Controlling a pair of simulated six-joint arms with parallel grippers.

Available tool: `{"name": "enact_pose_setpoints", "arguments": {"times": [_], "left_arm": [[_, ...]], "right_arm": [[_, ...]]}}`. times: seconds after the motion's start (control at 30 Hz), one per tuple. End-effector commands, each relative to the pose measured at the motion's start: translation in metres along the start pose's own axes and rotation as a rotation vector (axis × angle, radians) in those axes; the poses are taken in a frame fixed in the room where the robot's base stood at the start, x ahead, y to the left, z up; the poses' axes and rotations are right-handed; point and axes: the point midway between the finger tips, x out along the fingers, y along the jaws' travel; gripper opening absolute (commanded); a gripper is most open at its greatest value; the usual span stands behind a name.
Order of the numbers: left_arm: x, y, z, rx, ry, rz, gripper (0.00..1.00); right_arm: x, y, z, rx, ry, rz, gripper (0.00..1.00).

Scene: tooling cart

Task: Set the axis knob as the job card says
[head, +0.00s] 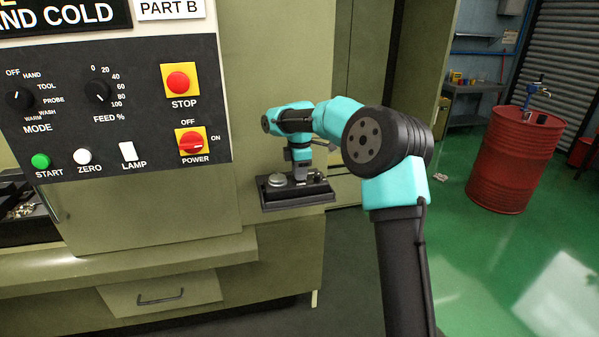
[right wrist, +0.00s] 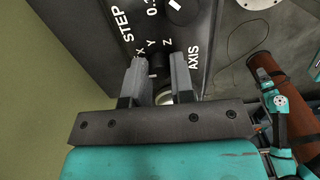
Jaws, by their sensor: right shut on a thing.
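In the head view, a small dark control box (head: 270,206) juts out from the machine's front, below and right of the big panel. My right gripper (head: 300,168) points down at its top face. In the right wrist view, that face carries the words STEP and AXIS and the letters X, Y and Z. The axis knob (right wrist: 157,62) is dark and sits between the two grey fingers of my right gripper (right wrist: 158,70), which is shut on it. The knob's pointer is hidden, so its setting cannot be read. The job card is not readable here. My left gripper is out of view.
The machine panel (head: 110,135) with mode and feed knobs, a red stop button (head: 179,81) and a power switch (head: 192,141) is left of my arm. A second knob (right wrist: 178,8) is near the axis knob. A red drum (head: 510,165) stands right on open green floor.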

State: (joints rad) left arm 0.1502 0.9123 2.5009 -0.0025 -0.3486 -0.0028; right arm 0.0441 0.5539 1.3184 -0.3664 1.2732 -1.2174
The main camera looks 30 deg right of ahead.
Motion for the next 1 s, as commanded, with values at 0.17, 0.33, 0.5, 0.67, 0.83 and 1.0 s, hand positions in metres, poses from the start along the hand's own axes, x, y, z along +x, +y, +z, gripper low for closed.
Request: {"name": "enact_pose_setpoints", "arguments": {"times": [0.17,0.33,0.5,0.67,0.83,1.0], "left_arm": [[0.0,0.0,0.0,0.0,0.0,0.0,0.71],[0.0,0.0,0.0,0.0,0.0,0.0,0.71],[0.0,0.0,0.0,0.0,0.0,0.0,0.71],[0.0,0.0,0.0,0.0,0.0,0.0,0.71],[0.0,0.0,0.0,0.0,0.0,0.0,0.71],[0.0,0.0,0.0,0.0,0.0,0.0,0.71]], "right_arm": [[-0.0002,0.0,0.0,0.005,0.0,0.0,0.0],[-0.0002,0.0,0.0,0.036,0.0,0.0,0.0],[-0.0003,0.0,0.0,0.107,0.0,0.0,0.0],[-0.0003,0.0,0.0,0.211,0.0,0.001,0.0],[-0.0004,0.0,0.0,0.346,0.0,0.001,0.0],[-0.0004,0.0,0.0,0.482,0.0,0.001,0.0]]}}
